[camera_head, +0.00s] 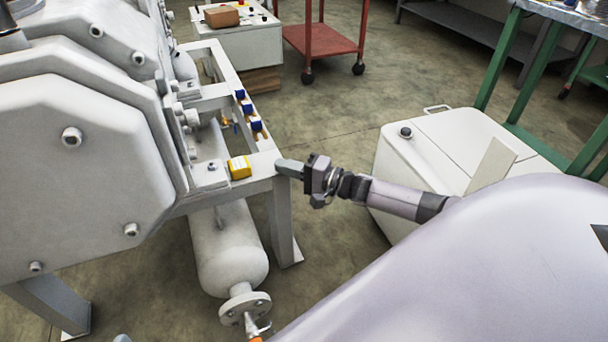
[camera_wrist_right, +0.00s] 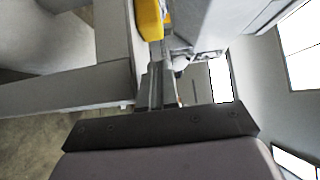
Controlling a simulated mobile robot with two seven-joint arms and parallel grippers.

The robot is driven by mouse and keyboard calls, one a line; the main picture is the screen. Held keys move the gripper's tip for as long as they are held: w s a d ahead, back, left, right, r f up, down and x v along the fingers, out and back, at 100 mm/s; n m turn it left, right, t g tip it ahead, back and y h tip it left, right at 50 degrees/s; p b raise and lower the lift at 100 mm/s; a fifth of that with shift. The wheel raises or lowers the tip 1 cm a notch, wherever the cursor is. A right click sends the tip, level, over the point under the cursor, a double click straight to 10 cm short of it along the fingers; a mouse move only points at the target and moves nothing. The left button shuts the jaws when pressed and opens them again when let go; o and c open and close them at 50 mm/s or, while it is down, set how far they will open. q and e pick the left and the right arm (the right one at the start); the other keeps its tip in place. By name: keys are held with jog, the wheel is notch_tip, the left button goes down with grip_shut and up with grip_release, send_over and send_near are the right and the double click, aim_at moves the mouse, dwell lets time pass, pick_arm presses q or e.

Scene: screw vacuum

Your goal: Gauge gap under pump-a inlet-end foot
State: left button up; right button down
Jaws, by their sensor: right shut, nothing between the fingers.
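The large pale grey pump (camera_head: 80,170) fills the left of the head view on its frame (camera_head: 262,165). A foot (camera_head: 210,173) with a bolt sits at the pump's near right corner; any gap under it is too small to tell. A small yellow block (camera_head: 239,168) lies on the frame beside that foot; it also shows at the top of the right wrist view (camera_wrist_right: 150,20). My right gripper (camera_head: 279,167) is shut and empty at the frame's right corner, its fingers pointing toward the yellow block. Its fingers also show in the wrist view (camera_wrist_right: 158,72). My left gripper is out of view.
A grey cylinder (camera_head: 229,250) with a flanged valve hangs below the frame. A white box (camera_head: 440,150) stands right of my right gripper. A red cart (camera_head: 320,40) is behind; floor between is clear.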

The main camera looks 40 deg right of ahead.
aim_at(266, 177)
jog(key=a, duration=0.1)
jog(key=w+a, duration=0.1)
jog(key=a, duration=0.1)
jog(key=w+a+b, duration=0.1)
jog(key=shift+a, duration=0.25)
